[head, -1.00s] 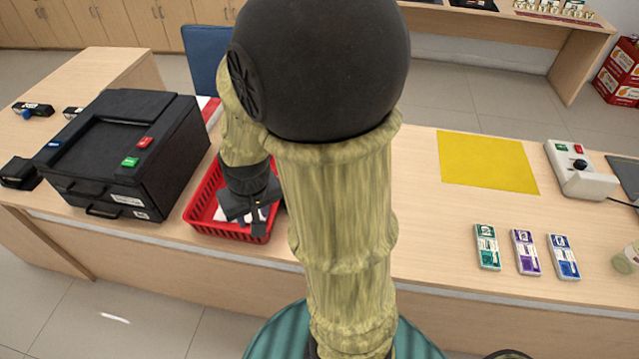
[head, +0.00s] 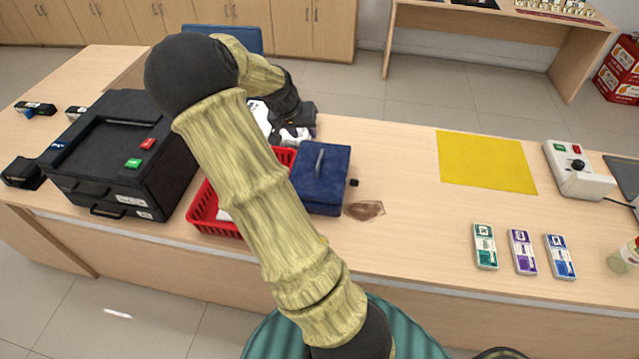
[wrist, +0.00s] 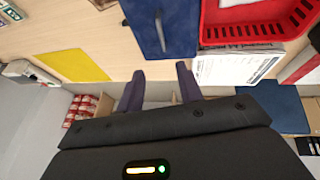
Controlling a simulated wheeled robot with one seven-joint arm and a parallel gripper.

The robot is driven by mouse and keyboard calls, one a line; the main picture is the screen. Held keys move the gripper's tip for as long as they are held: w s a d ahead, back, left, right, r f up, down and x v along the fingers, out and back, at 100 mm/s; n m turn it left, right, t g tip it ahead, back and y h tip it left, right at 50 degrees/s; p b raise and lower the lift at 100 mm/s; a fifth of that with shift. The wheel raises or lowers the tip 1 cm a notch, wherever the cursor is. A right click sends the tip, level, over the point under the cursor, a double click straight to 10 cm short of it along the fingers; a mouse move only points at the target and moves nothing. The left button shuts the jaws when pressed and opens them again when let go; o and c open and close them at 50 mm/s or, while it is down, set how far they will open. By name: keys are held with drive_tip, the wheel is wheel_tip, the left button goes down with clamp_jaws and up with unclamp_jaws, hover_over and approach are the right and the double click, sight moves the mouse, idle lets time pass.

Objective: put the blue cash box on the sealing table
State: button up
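The blue cash box (head: 322,190) sits on the counter (head: 410,240), just right of the red basket, with a handle on its lid. It also shows at the top of the wrist view (wrist: 165,28). My gripper (head: 297,134) is beyond the box's far edge in the head view. In the wrist view its two purple fingers (wrist: 159,88) stand apart with nothing between them, short of the box. A separate wooden table (head: 480,25) stands at the back right; I cannot tell for sure that it is the sealing table.
The red basket (head: 205,214) and a black machine (head: 120,150) are left of the box. A white printed stack (wrist: 238,66) lies beside the box. A yellow mat (head: 486,161), three banded bundles (head: 523,251) and a white device (head: 578,170) are to the right. A brown patch (head: 365,210) marks the counter.

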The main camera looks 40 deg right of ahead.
drive_tip(key=p, duration=0.2)
approach(320, 158)
drive_tip(key=x, duration=0.3)
drive_tip(key=shift+s+a+f, duration=0.15)
drive_tip(key=shift+s+a, duration=0.05)
drive_tip(key=shift+s, duration=0.05)
drive_tip(key=shift+w+p+x, duration=0.15)
drive_tip(key=shift+p+x, duration=0.25)
drive_tip(key=shift+x, duration=0.9)
drive_tip(key=shift+w+p+x, duration=0.15)
drive_tip(key=shift+p+x, duration=0.2)
drive_tip(key=shift+x, duration=0.95)
drive_tip(key=shift+d, duration=0.15)
clamp_jaws()
